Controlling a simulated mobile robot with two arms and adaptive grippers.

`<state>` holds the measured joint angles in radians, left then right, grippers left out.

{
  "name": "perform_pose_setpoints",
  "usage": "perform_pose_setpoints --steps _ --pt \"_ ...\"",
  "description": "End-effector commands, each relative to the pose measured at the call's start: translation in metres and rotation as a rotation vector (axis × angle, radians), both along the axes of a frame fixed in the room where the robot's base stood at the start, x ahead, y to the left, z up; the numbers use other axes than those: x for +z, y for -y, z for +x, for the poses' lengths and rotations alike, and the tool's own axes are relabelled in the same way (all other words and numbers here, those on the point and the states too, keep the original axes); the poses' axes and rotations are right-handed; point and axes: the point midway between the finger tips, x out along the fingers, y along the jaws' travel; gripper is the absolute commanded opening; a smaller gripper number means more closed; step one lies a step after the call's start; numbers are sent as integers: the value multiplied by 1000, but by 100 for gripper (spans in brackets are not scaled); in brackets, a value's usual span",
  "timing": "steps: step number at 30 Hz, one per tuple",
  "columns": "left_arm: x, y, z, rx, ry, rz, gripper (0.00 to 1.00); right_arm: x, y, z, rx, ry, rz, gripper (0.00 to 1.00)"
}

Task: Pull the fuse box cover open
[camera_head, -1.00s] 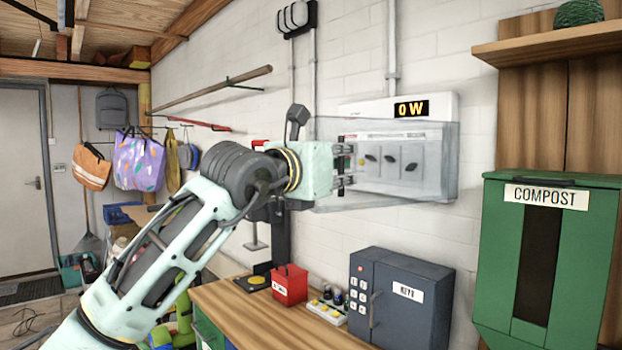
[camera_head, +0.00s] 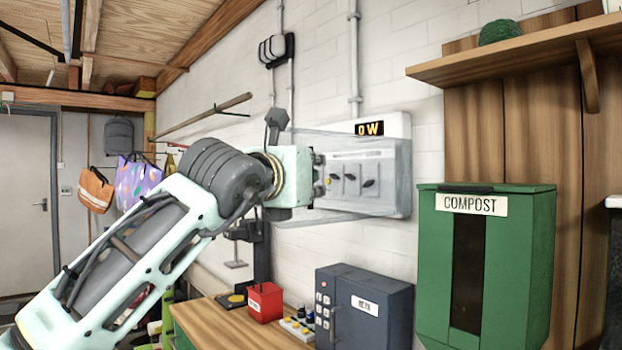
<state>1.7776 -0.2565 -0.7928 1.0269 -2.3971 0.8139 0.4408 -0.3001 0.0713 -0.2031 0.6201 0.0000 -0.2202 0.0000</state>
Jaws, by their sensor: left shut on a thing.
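The white fuse box (camera_head: 398,124) is on the brick wall, with a lit "0 W" display and a row of dark switches. Its clear cover (camera_head: 346,208) stands partly swung out from the box, its left side reaching past the box toward me; the right side stays at the box. My left gripper (camera_head: 318,178) is shut at the cover's left side, on its edge; the exact contact is too small to see. The gripper hides part of that edge. My right gripper is not in view.
Below is a wooden workbench (camera_head: 215,322) with a red box (camera_head: 265,302) and a dark key cabinet (camera_head: 365,308). A green compost bin (camera_head: 486,265) stands to the right, under a wooden shelf (camera_head: 510,58). Pipes run up the wall above the fuse box.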

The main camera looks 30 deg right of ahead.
Motion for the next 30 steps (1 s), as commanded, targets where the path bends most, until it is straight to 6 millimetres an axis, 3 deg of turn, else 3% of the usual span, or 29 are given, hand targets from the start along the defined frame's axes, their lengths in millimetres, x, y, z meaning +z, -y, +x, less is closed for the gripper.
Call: perform_pose_setpoints --steps 3,4,11,22,30 --pt "-2 -2 2 5 -1 6 0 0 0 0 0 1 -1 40" --pt "-3 -2 2 6 -2 6 8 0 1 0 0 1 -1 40" --pt "-2 -1 2 3 -2 4 28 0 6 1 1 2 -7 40" --pt "-1 -2 0 1 -1 2 28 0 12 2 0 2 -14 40" --pt "-1 -23 -17 2 2 1 28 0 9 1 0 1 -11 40"
